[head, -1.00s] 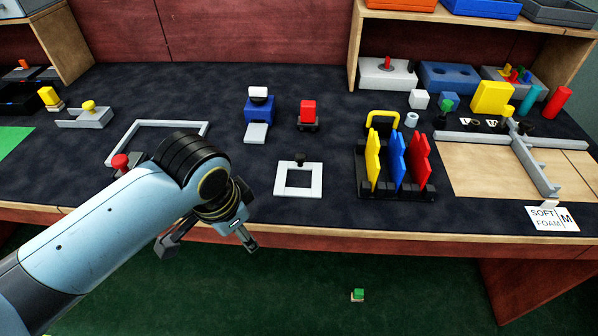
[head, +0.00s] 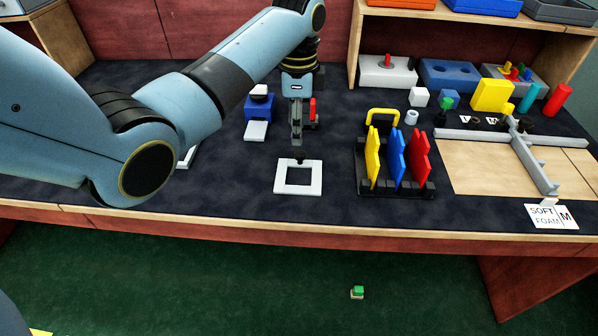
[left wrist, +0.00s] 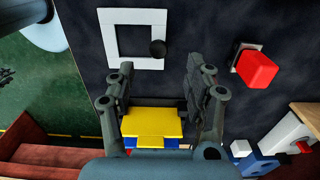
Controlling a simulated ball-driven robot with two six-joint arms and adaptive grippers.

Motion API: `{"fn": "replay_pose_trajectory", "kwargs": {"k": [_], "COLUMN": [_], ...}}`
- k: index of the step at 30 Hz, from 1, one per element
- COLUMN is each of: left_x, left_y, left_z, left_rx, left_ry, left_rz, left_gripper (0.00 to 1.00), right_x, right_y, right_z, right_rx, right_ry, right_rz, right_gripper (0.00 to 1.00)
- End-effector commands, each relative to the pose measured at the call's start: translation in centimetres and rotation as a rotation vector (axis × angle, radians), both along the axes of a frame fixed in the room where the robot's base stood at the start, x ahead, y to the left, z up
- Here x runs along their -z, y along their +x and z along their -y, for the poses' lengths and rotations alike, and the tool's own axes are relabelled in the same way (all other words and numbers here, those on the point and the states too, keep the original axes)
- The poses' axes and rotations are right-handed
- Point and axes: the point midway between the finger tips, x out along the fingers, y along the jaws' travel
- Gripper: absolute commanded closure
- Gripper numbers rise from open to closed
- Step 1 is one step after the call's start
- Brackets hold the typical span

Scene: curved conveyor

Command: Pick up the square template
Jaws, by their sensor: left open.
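The square template (head: 280,178) is a flat white square frame with an open middle, lying on the dark table top near its front edge. A small black knob (head: 299,160) stands on its far side. My left gripper (head: 297,143) points down just above and behind that knob, apart from the template. In the left wrist view the template (left wrist: 107,40) lies beyond the fingertips, with its round knob (left wrist: 158,48) ahead of the gap. The left gripper (left wrist: 159,72) is open, with nothing between its fingers.
A red block (head: 312,110) stands close behind the left gripper, and a blue block (head: 257,110) to its left. A rack (head: 398,193) with yellow, blue and red panels stands to the template's right. The table is clear between template and rack.

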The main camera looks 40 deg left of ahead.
Motion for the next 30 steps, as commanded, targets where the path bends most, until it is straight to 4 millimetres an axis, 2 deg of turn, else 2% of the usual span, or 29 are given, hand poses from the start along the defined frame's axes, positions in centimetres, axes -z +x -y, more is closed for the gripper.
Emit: {"fn": "replay_pose_trajectory", "kwargs": {"k": [1, 3, 10, 18, 27, 30], "left_x": [1.2, 2.2, 4.2, 8.2, 8.6, 8.6], "left_y": [-0.2, -0.1, -0.1, -0.1, -0.1, -0.1], "left_z": [0.0, 0.0, 0.2, 0.5, 0.5, 0.5], "left_rx": [0.000, -0.001, -0.001, -0.002, -0.002, -0.002], "left_ry": [0.000, -0.001, -0.001, 0.001, 0.001, 0.001], "left_rz": [-0.004, -0.003, -0.001, -0.001, 0.002, 0.002], "left_gripper": [0.47, 0.47, 0.47, 0.47, 0.47, 0.60], "right_x": [0.3, 0.5, 0.7, 1.5, 1.5, 1.5], "right_y": [0.0, 0.0, -0.1, -0.1, -0.1, -0.1], "right_z": [0.1, 0.3, 0.4, 0.5, 0.4, 0.4], "right_rx": [-0.001, -0.001, -0.001, -0.001, -0.001, -0.001], "right_ry": [-0.001, -0.003, -0.005, -0.005, -0.005, -0.005], "right_rz": [0.000, -0.001, -0.001, -0.002, -0.002, -0.002], "right_gripper": [0.60, 0.60, 0.60, 0.60, 0.60, 0.60]}}
